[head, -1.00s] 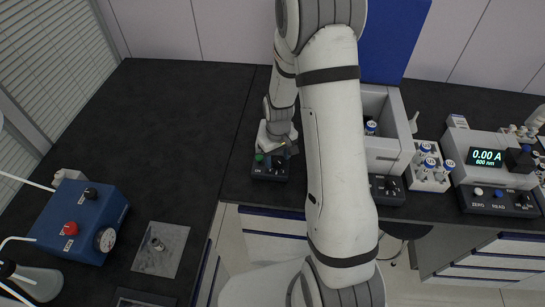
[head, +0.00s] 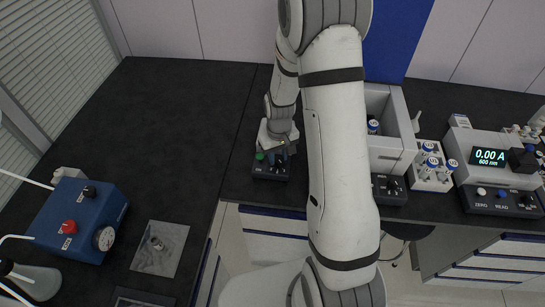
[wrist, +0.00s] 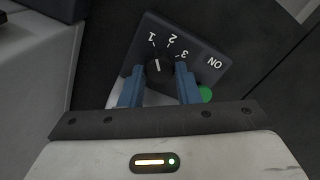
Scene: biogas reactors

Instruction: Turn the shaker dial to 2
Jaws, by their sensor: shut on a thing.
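The shaker's dark control panel (wrist: 200,50) shows the numbers 1, 2 and 3 around a black dial (wrist: 158,74). The white mark on the dial points up in the wrist view, close to 1; the exact setting is hard to tell. My gripper (wrist: 159,78) has its two blue fingers on either side of the dial and is shut on it. In the head view, my gripper (head: 279,153) is over the small control panel (head: 268,172) at the bench edge, and it hides the dial there.
A green button (wrist: 206,94) with the label ON is close beside the right finger. In the head view, an open grey box (head: 388,148), a vial rack (head: 430,178) and a photometer (head: 487,158) stand to the right. A blue pump box (head: 75,215) is at left.

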